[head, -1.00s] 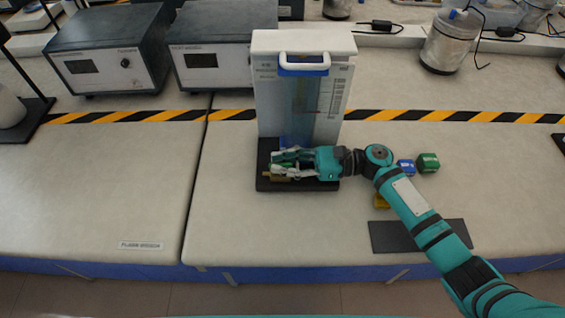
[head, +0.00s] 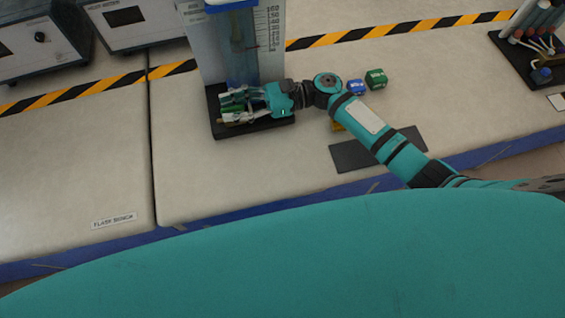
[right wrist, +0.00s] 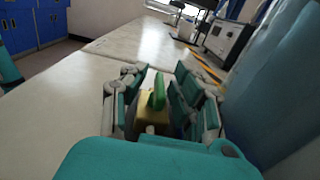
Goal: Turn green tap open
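The green tap (head: 232,107) sits low at the front of the clear tank (head: 240,48), on its black base (head: 262,126). In the right wrist view, the green handle (right wrist: 157,92) stands up above a brass valve body (right wrist: 152,119). My right gripper (head: 238,105) reaches in from the right at the tap. In the right wrist view its fingers (right wrist: 156,98) stand on either side of the handle, with gaps visible, so it looks open. The fingers partly hide the tap in the head view. My left gripper is not in view.
A blue block (head: 356,87), a green block (head: 376,79) and a partly hidden yellow block lie right of the tank, near a dark mat (head: 350,156). Grey instrument boxes (head: 120,22) stand at the back left. A rack with wires (head: 540,50) is at far right. The left bench front is clear.

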